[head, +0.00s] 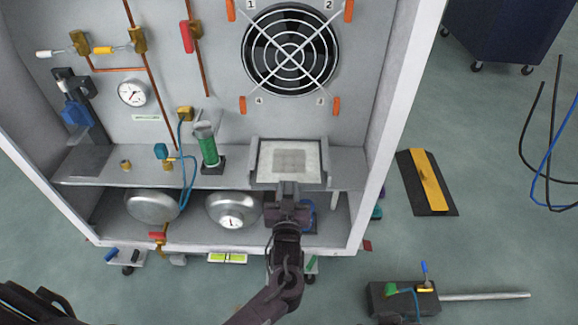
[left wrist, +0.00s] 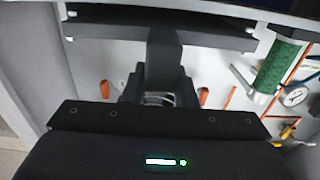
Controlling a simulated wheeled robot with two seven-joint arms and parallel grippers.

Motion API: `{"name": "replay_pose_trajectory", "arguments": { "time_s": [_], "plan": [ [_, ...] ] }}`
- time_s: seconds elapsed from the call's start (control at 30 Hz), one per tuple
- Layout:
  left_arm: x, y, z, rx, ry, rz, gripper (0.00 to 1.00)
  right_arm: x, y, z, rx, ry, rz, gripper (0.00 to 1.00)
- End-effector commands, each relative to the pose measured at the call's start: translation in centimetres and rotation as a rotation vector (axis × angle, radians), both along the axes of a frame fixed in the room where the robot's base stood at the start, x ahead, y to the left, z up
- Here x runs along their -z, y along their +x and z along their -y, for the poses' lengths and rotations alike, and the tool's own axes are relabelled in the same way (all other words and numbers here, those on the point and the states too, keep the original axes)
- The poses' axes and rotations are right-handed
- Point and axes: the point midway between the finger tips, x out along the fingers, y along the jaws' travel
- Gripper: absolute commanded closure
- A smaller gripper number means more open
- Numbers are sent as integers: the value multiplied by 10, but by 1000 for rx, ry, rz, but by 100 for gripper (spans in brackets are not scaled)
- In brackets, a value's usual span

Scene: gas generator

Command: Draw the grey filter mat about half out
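The grey filter mat (head: 302,159) is a pale square with a darker grey patch at its centre. It lies flat inside a grey frame (head: 254,171) on the cabinet's shelf, below the fan. In the head view my left gripper (head: 287,189) is at the front edge of the frame, in the middle, and hides part of that edge. The left wrist view shows the dark gripper close to a wide dark bar (left wrist: 100,30). Whether the fingers are apart or closed on something cannot be told. My right gripper does not show.
A green cylinder (head: 209,150) stands on the shelf left of the frame. Two silver tanks (head: 233,209) lie below the shelf. The fan (head: 290,50) is on the back wall. The cabinet's white right edge (head: 398,110) is close.

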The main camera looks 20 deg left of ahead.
Motion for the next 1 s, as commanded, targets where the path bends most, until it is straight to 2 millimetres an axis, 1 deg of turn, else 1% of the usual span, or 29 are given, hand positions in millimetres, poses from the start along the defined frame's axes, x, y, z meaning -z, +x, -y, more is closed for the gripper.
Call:
{"name": "replay_pose_trajectory", "arguments": {
  "time_s": [0.03, 0.1, 0.13, 0.23, 0.33, 1.0],
  "plan": [
    [0, 0, 0, 0, 0, 0, 90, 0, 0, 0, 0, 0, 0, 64],
    [0, 0, 0, 0, 0, 0, 99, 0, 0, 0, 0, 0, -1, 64],
    [0, 0, 0, 0, 0, 0, 100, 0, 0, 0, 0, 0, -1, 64],
    [-2, -1, 0, 0, 0, 3, 100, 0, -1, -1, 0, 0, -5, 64],
    [-3, -7, 2, 1, 0, 2, 100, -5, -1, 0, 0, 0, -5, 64],
    [-2, -59, 17, 0, 0, 0, 100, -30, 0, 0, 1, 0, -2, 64]
  ]
}}
